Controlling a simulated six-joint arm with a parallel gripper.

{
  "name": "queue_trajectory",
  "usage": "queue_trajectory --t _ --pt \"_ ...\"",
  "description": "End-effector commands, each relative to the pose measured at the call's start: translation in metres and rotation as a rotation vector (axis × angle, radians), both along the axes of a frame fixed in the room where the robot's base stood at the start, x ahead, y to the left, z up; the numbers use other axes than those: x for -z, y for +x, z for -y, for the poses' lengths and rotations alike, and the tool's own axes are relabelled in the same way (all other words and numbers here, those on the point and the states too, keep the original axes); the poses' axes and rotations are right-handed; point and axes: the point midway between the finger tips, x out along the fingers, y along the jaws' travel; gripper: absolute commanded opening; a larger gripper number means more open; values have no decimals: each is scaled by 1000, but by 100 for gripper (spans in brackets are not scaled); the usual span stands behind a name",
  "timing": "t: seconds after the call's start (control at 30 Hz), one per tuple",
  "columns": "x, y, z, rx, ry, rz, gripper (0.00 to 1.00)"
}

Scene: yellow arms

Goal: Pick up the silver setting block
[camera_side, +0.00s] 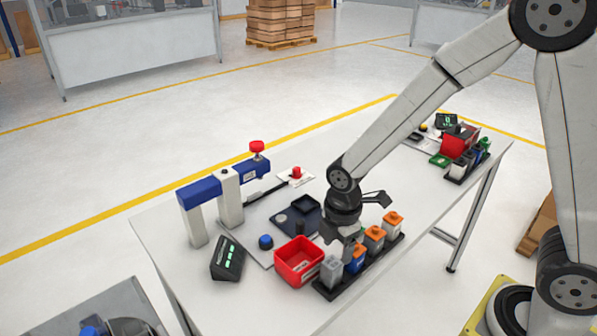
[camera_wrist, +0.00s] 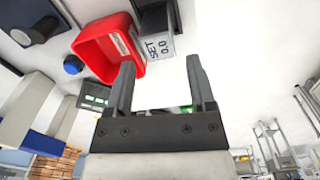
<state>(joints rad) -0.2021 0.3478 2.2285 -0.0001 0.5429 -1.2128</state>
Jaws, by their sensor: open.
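The silver setting block (camera_side: 331,271) stands at the near left end of a black rack (camera_side: 340,288) in the side view. In the wrist view the block (camera_wrist: 157,46) shows a face marked "SET 0.0", next to the red bin. My gripper (camera_side: 349,244) is above the rack, close to the block and the blue block (camera_side: 356,262). In the wrist view my gripper (camera_wrist: 161,62) is open with nothing between its fingers. The block appears just past the fingertips there, apart from them as far as I can tell. My gripper partly hides the rack's middle in the side view.
A red bin (camera_side: 298,262) stands left of the rack. Orange-topped blocks (camera_side: 375,238) fill the rack's far part. A display (camera_side: 228,258), a blue button (camera_side: 265,242) and a blue-and-white press (camera_side: 230,198) are farther left. The table's front left is clear.

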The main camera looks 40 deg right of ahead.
Motion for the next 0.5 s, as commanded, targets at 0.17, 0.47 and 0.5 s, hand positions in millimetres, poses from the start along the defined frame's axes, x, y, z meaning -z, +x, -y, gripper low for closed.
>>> queue_trajectory --t 0.17,0.47,0.5 --pt "5 4 -8 -132 -5 -19 71" --pt "8 4 -9 -159 -6 -23 71" --pt "9 4 -9 -159 -7 -23 71"
